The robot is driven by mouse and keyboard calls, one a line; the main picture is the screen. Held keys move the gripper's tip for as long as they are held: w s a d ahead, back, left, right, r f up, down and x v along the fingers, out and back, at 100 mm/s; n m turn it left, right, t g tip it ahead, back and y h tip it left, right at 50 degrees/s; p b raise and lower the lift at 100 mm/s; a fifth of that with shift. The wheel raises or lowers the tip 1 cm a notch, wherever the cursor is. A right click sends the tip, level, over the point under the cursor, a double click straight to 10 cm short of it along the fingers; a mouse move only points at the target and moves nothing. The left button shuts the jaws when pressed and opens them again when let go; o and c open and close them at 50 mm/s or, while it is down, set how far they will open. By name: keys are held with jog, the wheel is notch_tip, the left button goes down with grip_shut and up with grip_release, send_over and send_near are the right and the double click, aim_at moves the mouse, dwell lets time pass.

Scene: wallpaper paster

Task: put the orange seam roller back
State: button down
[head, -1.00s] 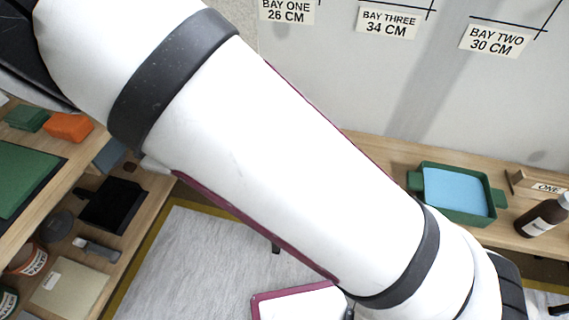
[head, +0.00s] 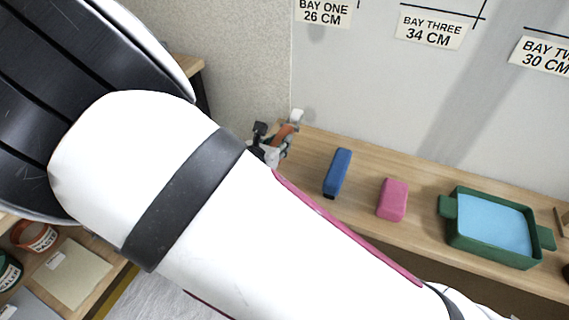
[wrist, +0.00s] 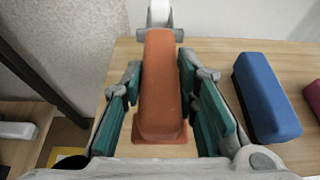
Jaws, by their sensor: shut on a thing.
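The orange seam roller (head: 285,134) is at the left end of the wooden ledge against the wall, its pale wheel (head: 297,115) toward the wall. In the wrist view its orange handle (wrist: 160,85) lies between the two teal finger pads, with the wheel end at the top. My gripper (wrist: 163,95) is shut on the handle; it also shows small in the head view (head: 268,150). A reddish-orange patch (wrist: 180,136) shows below the handle over the ledge. I cannot tell whether the roller touches the ledge.
A blue block (head: 338,172) lies just right of the roller, then a pink block (head: 392,199) and a green tray (head: 462,237) with a light blue inside. The ledge (wrist: 218,52) ends at the left near a grey wall. My arm hides much of the head view.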

notch_tip(320, 180, down, 9)
jog(key=b, duration=0.2)
jog(key=shift+f+b, duration=0.1)
jog(key=shift+b, duration=0.25)
jog(key=shift+f, duration=0.2)
jog(key=c, duration=1.2)
grip_release()
jog(key=shift+c, duration=0.2)
jog(key=p+v, duration=0.3)
jog(key=v, duration=1)
jog(key=shift+s+a+p, duration=0.3)
jog(key=shift+a+p, duration=0.1)
jog(key=shift+a, duration=0.05)
